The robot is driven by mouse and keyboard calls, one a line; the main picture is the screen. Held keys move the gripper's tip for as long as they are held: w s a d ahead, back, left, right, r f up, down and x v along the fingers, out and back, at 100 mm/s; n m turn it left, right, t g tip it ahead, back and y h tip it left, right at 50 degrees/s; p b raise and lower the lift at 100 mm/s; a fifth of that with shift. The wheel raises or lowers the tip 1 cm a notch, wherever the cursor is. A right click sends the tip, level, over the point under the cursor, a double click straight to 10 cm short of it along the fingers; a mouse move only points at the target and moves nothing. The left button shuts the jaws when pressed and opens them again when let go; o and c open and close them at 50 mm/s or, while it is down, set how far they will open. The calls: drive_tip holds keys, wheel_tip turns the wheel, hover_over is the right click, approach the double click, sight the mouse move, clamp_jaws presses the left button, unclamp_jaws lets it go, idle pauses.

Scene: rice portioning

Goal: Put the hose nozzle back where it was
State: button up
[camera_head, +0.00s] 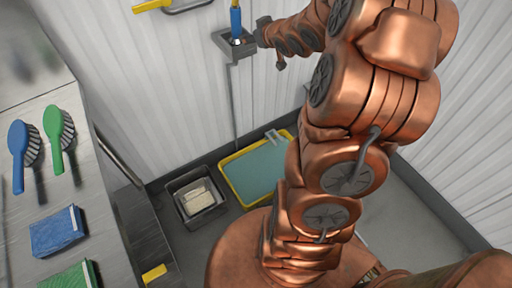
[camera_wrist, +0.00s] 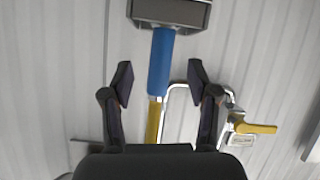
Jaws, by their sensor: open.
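The hose nozzle, with a blue grip (camera_head: 236,20), stands upright in a grey wall holder (camera_head: 238,47). In the wrist view the blue grip (camera_wrist: 161,62) meets the holder (camera_wrist: 172,12) at the top of the picture, and a yellow section (camera_wrist: 154,122) continues from its other end. My gripper (camera_wrist: 160,76) is open, with one finger on each side of the nozzle and a visible gap to each. In the head view my gripper (camera_head: 264,32) is just right of the nozzle and holder. How deep the nozzle sits in the holder is hidden.
A metal pipe with a yellow lever (camera_wrist: 255,128) is close to the gripper. Below are a grey bin (camera_head: 178,207) and a yellow-rimmed tray (camera_head: 233,190). A steel counter (camera_head: 25,205) with brushes (camera_head: 18,145) is at left.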

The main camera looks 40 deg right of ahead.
drive_tip(key=s+a+g, duration=0.5)
drive_tip(key=s+a, duration=0.4)
drive_tip(key=s, duration=0.3)
drive_tip(key=s+a+f+g+y, duration=0.1)
drive_tip(key=s+a+g, duration=0.3)
drive_tip(key=s+a, duration=0.5)
drive_tip(key=s+a+g, duration=0.5)
drive_tip(key=s+a, duration=0.4)
drive_tip(key=s, duration=0.8)
drive_tip(key=shift+a+f+m+g, duration=0.3)
drive_tip(key=shift+a+f+m, duration=0.05)
drive_tip(key=shift+f+m, duration=0.05)
wheel_tip(320, 180, up, 6)
drive_tip(key=p, duration=0.6)
drive_tip(key=shift+r, duration=0.2)
